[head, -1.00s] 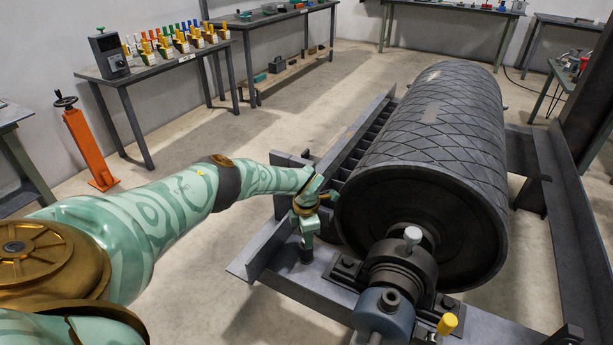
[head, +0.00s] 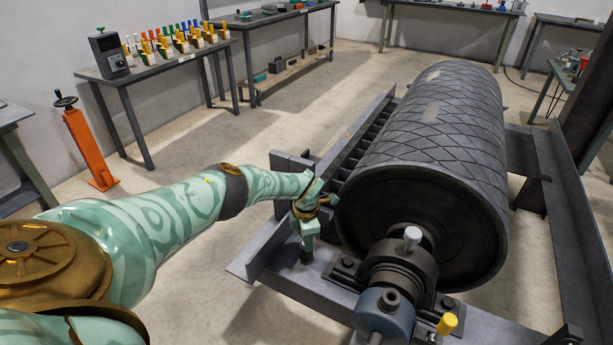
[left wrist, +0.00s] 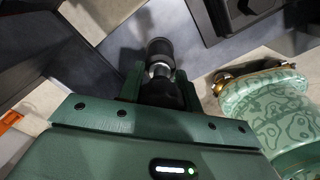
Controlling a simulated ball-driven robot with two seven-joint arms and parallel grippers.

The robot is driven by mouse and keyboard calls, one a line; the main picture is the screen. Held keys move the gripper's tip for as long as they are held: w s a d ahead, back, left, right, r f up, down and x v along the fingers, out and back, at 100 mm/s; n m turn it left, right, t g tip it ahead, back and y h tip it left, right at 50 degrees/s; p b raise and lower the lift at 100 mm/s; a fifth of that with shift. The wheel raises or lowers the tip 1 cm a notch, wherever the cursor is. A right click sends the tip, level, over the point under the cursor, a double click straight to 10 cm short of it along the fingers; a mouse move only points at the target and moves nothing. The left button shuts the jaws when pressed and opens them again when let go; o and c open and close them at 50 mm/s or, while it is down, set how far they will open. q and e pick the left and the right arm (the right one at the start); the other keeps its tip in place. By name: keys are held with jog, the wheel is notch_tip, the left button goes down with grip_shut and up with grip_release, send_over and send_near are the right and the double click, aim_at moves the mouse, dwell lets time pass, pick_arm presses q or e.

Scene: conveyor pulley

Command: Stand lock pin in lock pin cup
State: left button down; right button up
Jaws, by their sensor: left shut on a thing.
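My left gripper (head: 306,238) points down over the steel frame beside the drum's near end. In the left wrist view its two fingers (left wrist: 160,85) are shut on a dark round piece with a bright metal band, which I take as the lock pin (left wrist: 161,70). A black round part (left wrist: 159,48) lies just beyond the band; I cannot tell whether it is the pin's end or the lock pin cup. In the head view a dark cylinder (head: 306,257) shows under the fingertips, close to the frame plate; pin and cup cannot be told apart there. My right gripper is not in view.
The large dark drum (head: 425,150) stands right of my gripper. Its bearing block (head: 400,265) has a silver knob (head: 412,234); a yellow-capped part (head: 447,323) is in front. The steel frame (head: 270,262) surrounds them.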

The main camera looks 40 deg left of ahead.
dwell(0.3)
pick_arm(q)
jog(key=shift+c, duration=0.3)
grip_release()
jog(key=shift+o, duration=0.3)
